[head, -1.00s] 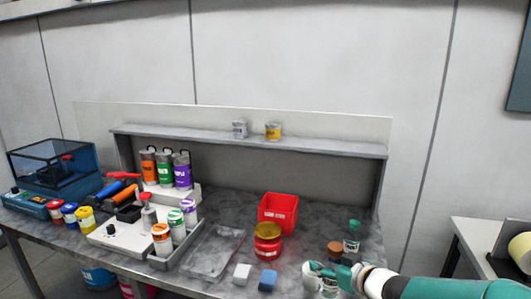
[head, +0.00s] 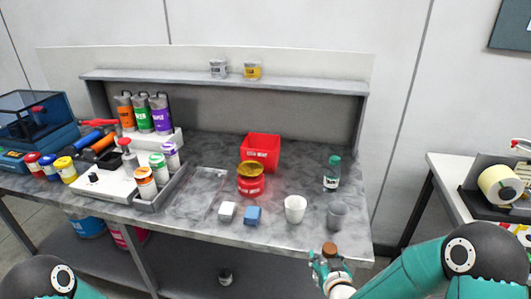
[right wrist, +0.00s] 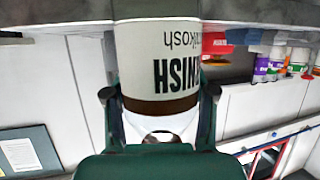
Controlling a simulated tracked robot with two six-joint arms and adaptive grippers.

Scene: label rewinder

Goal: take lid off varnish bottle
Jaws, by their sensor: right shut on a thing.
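The varnish bottle shows its brown lid (head: 330,249) in the head view, at the front right of the bench, in front of its edge. My right gripper (head: 326,268) is shut on the bottle, below the lid, and hides much of its body. In the right wrist view the bottle (right wrist: 160,60) fills the middle, its white label upside down with "NISH" readable and a brown band below it. The gripper's fingers (right wrist: 160,105) flank it near that band. The lid is on the bottle. My left gripper is out of view; only part of my left arm shows.
A white cup (head: 295,209), a grey cup (head: 337,214) and a green-capped bottle (head: 332,174) stand at the bench's right. White and blue blocks (head: 253,215), a red jar (head: 250,183) and a red bin (head: 260,152) are further left. A side table (head: 450,185) stands at right.

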